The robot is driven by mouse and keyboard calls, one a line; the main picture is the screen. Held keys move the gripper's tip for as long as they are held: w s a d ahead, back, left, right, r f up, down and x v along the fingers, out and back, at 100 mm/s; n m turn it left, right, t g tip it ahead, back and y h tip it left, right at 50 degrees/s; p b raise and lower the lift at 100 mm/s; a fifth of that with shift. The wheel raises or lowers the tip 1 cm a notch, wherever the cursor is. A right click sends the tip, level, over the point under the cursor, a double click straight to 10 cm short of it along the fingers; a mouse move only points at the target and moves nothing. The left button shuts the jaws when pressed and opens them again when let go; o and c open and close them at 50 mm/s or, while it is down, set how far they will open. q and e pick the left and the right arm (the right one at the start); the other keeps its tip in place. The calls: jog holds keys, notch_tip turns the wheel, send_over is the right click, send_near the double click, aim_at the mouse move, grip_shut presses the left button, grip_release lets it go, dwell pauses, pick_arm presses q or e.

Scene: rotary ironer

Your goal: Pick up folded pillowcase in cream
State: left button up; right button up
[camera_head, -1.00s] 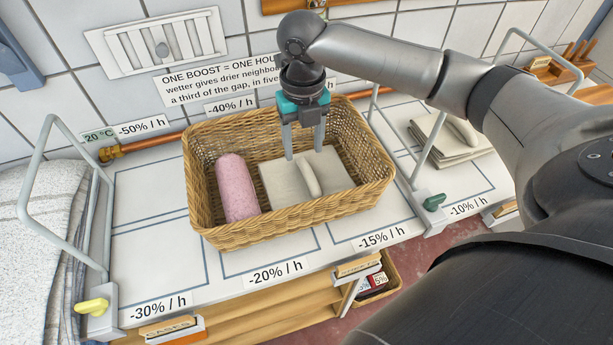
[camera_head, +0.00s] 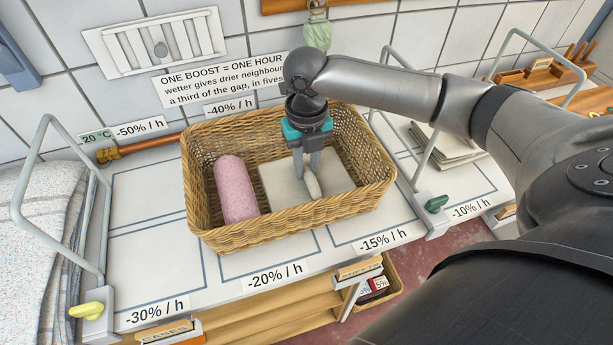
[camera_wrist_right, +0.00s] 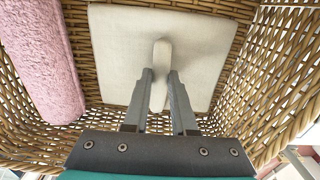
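A folded cream pillowcase (camera_head: 335,173) lies flat in a wicker basket (camera_head: 290,222), with a raised ridge (camera_head: 313,186) on its top. My right gripper (camera_head: 307,172) reaches down into the basket with its two fingers on either side of that ridge. In the right wrist view the fingertips (camera_wrist_right: 160,76) sit close against both sides of the ridge, and the pillowcase (camera_wrist_right: 205,55) lies on the basket bottom. The gripper looks shut on the ridge. My left gripper is not in view.
A pink roll (camera_head: 236,188) lies left of the pillowcase in the basket. Another folded cream stack (camera_head: 450,145) lies to the right, behind a grey rail (camera_head: 428,150). The marked worktop (camera_head: 150,225) left of the basket is clear.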

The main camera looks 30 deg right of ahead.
grip_shut()
jog(key=shift+r, duration=0.1)
